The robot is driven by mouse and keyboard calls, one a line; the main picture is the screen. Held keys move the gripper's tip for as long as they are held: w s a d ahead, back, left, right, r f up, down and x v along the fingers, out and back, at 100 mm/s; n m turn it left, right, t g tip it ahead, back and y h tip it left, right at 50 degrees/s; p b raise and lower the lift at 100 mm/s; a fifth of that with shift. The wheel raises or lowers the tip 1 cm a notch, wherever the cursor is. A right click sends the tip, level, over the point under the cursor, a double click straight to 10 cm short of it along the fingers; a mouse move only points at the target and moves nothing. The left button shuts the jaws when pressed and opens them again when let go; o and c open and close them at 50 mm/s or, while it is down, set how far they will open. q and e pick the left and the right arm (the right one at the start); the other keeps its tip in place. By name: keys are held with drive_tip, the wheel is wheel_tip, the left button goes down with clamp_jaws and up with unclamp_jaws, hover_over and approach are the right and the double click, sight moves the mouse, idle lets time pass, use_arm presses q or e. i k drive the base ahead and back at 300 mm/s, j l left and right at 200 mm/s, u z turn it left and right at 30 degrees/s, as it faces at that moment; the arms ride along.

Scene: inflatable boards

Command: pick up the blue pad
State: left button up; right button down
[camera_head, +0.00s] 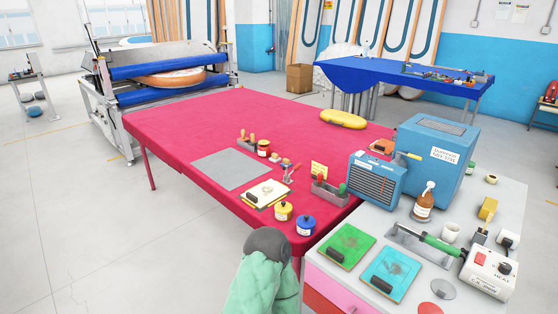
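The blue pad (404,268) is a light blue square with a darker worn patch and a black grip-like piece at its near left edge. It lies flat on the grey-topped workbench (463,207) at the lower right. A similar green pad (352,237) lies just left of it, with a narrow gap between them.
A green-handled tool (440,243) lies right behind the blue pad. A grey disc (443,289) and a control box (490,271) are to its right. The red table (150,128) is beyond.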

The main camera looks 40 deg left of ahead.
sight(285, 162)
drive_tip(key=u, duration=1.15)
